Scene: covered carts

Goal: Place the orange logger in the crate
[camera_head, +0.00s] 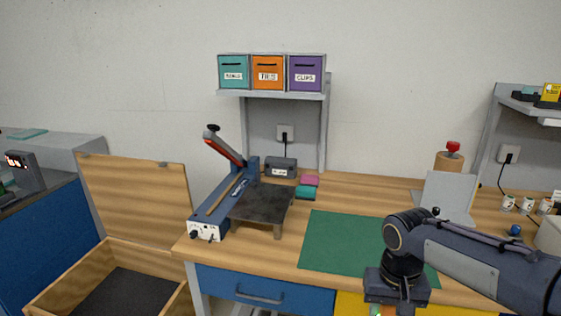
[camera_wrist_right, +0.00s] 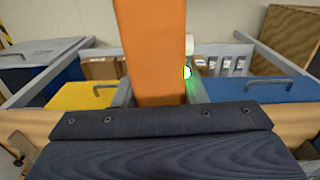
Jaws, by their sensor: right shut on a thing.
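The orange logger (camera_wrist_right: 152,50) is a long flat bar in the right wrist view. My right gripper (camera_wrist_right: 157,92) is shut on it, with a grey finger on each side. In the head view my right gripper (camera_head: 397,297) is at the bottom edge, in front of the workbench; only a sliver of orange and green shows below it, the rest is cut off. An open wooden crate (camera_head: 62,286) with a dark floor and a raised lid stands at the lower left, well away from the gripper. My left gripper is out of view.
The workbench (camera_head: 350,184) carries a blue sealer with a lever (camera_head: 215,215), a green mat (camera_head: 335,235), a grey upright panel (camera_head: 447,195) and small cups at the right. A shelf with three labelled boxes (camera_head: 268,72) stands behind. My right arm covers the bench's right front.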

